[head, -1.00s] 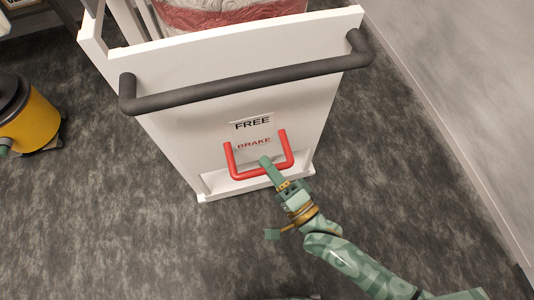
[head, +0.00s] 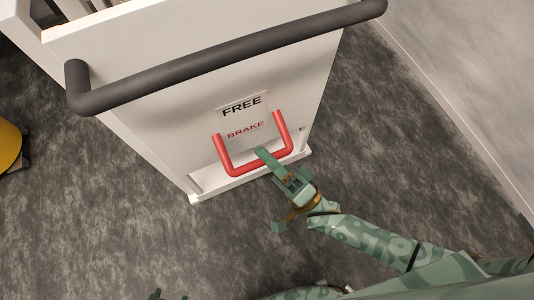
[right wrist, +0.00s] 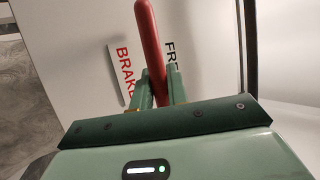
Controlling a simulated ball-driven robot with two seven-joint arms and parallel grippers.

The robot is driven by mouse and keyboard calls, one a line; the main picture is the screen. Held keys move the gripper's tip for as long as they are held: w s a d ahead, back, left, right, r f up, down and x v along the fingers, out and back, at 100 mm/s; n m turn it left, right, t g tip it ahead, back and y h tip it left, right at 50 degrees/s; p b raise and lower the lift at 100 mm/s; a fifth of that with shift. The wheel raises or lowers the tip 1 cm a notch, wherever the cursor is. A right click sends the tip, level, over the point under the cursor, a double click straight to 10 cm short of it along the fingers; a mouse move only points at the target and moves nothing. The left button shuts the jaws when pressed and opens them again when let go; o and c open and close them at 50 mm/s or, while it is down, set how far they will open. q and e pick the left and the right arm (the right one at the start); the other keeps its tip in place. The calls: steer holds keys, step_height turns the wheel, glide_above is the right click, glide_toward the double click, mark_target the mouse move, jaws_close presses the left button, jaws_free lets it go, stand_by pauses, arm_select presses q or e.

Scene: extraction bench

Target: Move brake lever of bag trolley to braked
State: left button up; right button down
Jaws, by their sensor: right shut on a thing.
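The bag trolley (head: 170,120) is white and fills the upper middle of the head view. Its panel carries a label (head: 242,106) reading FREE above BRAKE. The red U-shaped brake lever (head: 236,169) has its crossbar below the word BRAKE. My right gripper (head: 262,153) is at the middle of the crossbar. In the right wrist view, my right gripper (right wrist: 160,86) is shut on the red lever (right wrist: 149,38), one finger on each side. A small green piece at the bottom edge of the head view looks like my left gripper (head: 157,295), mostly cut off.
A thick dark push handle (head: 230,55) runs across the trolley's top, above the lever. A grey wall (head: 450,90) stands at right. Part of a yellow object (head: 8,142) shows at the left edge. The dark carpet (head: 100,230) is clear around the trolley.

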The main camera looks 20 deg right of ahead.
steer(key=shift+f, duration=0.15)
steer(key=c, duration=1.4)
jaws_free()
steer(key=shift+o, duration=0.2)
steer(key=shift+s+d+f, duration=0.15)
steer(key=shift+s, duration=0.1)
arm_select(q)
steer(key=shift+s, duration=0.2)
arm_select(e)
steer(key=v, duration=1.5)
steer(key=shift+s+d, duration=0.2)
steer(key=shift+s, duration=0.1)
